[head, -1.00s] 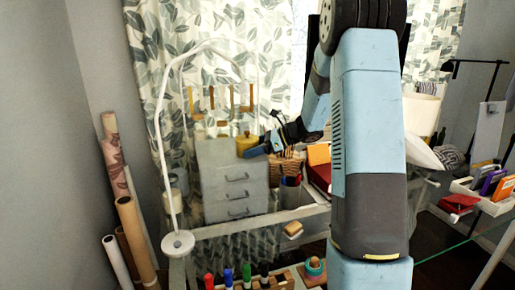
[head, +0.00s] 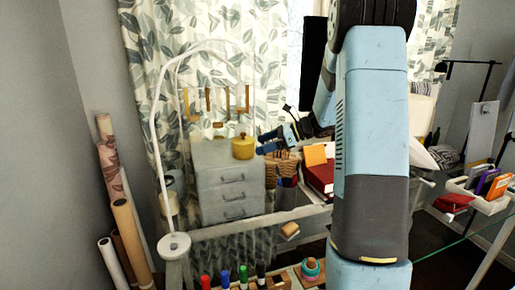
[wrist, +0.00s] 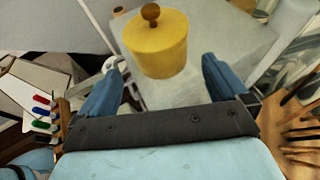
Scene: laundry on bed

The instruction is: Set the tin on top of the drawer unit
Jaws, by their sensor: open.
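The yellow tin (head: 243,148) with a knobbed lid stands upright on top of the grey drawer unit (head: 228,190), near its right edge. In the wrist view the tin (wrist: 156,46) sits on the pale top of the drawer unit (wrist: 215,45), ahead of my gripper. My gripper (head: 268,146) is just right of the tin in the head view. In the wrist view its blue fingers (wrist: 160,82) are spread wide, with the tin beyond their tips and clear space between.
A wicker basket (head: 284,168) and a pen cup (head: 286,194) stand right of the drawer unit, beside red books (head: 320,178). A white lamp (head: 158,130) arches over at the left. Several markers (head: 225,278) stand in front below.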

